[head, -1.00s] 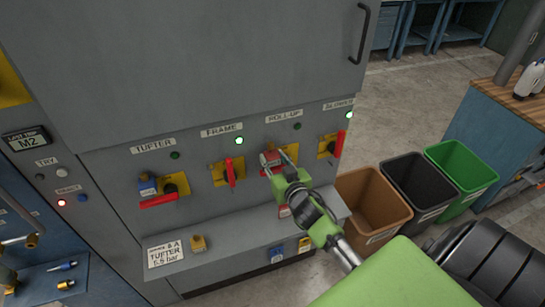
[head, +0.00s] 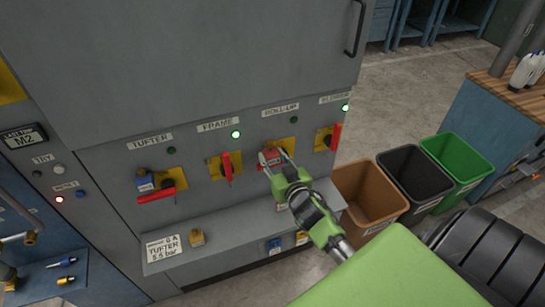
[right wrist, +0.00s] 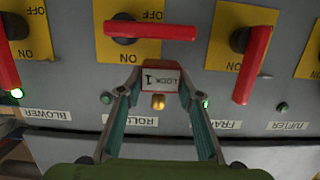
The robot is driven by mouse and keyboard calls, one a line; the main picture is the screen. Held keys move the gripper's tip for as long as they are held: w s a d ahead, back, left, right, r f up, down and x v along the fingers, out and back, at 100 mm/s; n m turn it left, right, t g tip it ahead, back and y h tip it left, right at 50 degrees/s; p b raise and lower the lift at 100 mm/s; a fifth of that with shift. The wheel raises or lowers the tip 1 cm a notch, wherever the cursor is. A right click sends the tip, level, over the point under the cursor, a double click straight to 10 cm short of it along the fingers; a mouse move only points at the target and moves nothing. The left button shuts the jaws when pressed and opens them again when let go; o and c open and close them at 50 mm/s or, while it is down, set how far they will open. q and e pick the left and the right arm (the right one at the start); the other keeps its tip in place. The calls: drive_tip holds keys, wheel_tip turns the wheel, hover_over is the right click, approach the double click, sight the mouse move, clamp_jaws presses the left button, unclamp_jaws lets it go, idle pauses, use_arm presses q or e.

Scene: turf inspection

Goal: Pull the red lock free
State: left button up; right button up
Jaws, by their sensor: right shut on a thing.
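The red lock (head: 269,158), with a white "LOCK 1" label (right wrist: 160,78) and a brass knob (right wrist: 158,102), is at the ROLL-UP switch. My right gripper (head: 278,160) is shut on it; in the right wrist view the fingertips (right wrist: 158,82) press its two sides. The ROLL-UP switch's red handle (right wrist: 150,32) lies level on a yellow plate (right wrist: 145,50). No shackle shows, so I cannot tell whether the lock is still hooked through the switch. My left gripper is not in view.
A blue lock (head: 145,181) sits at the TUFTER switch. The FRAME handle (head: 227,167) and BLOWER handle (head: 336,137) stand upright, with lit green lamps. A ledge (head: 215,235) juts out below. Brown (head: 370,205), black and green bins stand at the right.

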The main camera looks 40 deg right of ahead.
drive_tip(key=shift+r, duration=0.1)
drive_tip(key=shift+f+p+v, duration=0.25)
drive_tip(key=shift+p+v, duration=0.05)
drive_tip(key=shift+v, duration=0.95)
drive_tip(key=shift+f+p+v, duration=0.2)
drive_tip(key=shift+p+v, duration=0.05)
drive_tip(key=shift+v, duration=1)
drive_tip(key=shift+f, duration=0.1)
